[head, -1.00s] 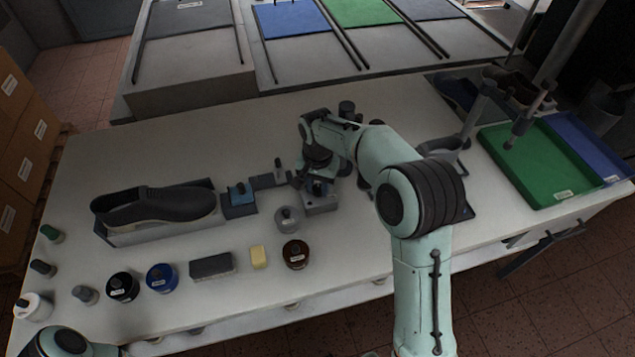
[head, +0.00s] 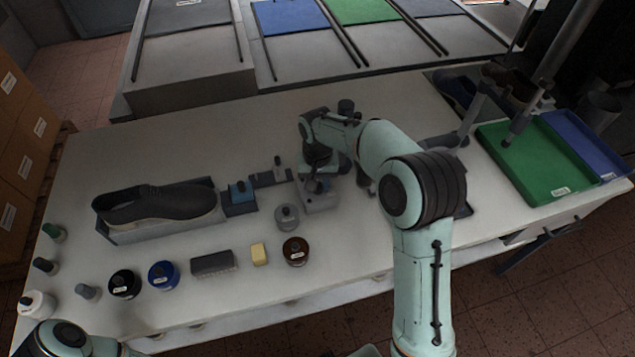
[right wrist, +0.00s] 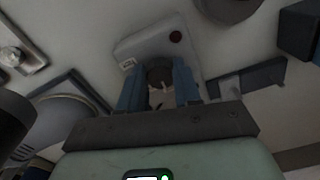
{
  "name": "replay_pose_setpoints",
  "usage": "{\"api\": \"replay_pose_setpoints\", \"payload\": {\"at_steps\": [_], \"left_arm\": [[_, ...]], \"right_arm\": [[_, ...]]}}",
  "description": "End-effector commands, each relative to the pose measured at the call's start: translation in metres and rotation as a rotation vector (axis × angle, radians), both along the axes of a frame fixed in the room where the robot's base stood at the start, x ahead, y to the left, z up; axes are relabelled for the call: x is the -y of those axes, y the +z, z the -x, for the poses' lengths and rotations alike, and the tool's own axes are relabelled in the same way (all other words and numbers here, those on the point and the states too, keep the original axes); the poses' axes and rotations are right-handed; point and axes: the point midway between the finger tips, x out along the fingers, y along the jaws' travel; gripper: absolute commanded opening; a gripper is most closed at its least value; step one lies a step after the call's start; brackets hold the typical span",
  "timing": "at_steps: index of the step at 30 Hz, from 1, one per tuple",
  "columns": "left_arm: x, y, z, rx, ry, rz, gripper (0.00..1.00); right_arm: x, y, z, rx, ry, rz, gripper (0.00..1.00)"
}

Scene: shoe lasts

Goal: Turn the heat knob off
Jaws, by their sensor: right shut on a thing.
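The heat knob (right wrist: 160,70) is a dark round knob on a small light grey box (right wrist: 140,44) with a dark red round spot and a white label. In the right wrist view my right gripper (right wrist: 160,84) has its blue fingers on both sides of the knob, shut on it. In the head view the grey box (head: 318,203) sits on the white table, partly hidden under my right gripper (head: 317,187). The knob's pointer and markings are too small or hidden to read. My left gripper is out of view; only part of my left arm shows at the lower left.
A grey jar (head: 287,217) and a brown-lidded jar (head: 295,251) stand in front of the box. A blue block (head: 238,192) and a dark shoe (head: 158,204) in a grey holder are to its left. A green tray (head: 540,170) lies at the right.

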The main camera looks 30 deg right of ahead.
Motion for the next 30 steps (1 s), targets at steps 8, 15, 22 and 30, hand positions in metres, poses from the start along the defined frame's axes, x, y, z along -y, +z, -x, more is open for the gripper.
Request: {"api": "replay_pose_setpoints", "payload": {"at_steps": [8,15,22,30], "left_arm": [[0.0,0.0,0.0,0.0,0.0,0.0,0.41],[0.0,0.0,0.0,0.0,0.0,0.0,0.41],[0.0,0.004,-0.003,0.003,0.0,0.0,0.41],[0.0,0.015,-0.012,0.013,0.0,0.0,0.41]], "right_arm": [[0.0,0.0,0.0,0.001,0.002,0.0,0.58],[0.0,0.001,0.0,0.001,0.0,0.0,0.58],[0.0,0.028,-0.001,0.007,0.0,0.0,0.58],[0.0,0.091,-0.002,0.007,0.001,0.0,0.58]]}}
